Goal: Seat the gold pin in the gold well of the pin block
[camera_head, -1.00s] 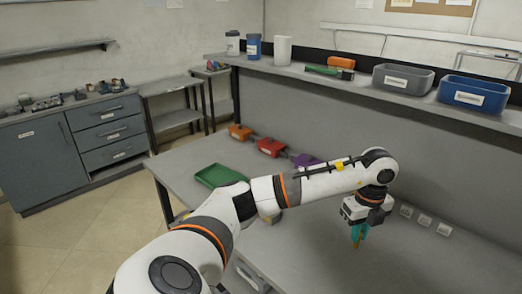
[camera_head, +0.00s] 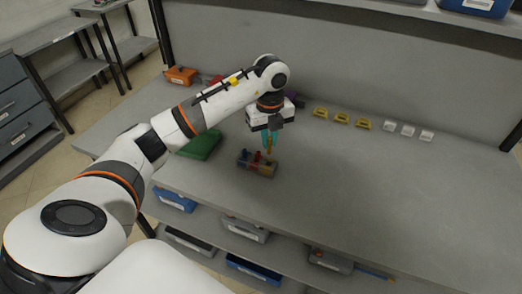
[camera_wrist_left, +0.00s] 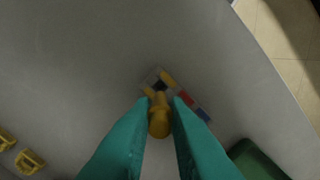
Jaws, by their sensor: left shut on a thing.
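My left gripper (camera_head: 268,143) has teal fingers and is shut on the gold pin (camera_wrist_left: 158,118). In the left wrist view the pin sits between the fingertips (camera_wrist_left: 158,108). The pin block (camera_head: 257,168) stands on the table just below the gripper, with red, blue and yellow parts on its top. In the left wrist view the block (camera_wrist_left: 188,100) shows beyond the pin, partly covered by pin and fingers. The pin appears above the block; I cannot tell whether its tip touches it. The gold well is not clearly told apart. My right gripper is not in view.
A green tray (camera_head: 199,145) lies left of the block, partly behind my arm. Yellow holders (camera_head: 341,118) and white square pieces (camera_head: 408,131) line the back of the table. An orange box (camera_head: 180,76) is at the back left. The table right of the block is clear.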

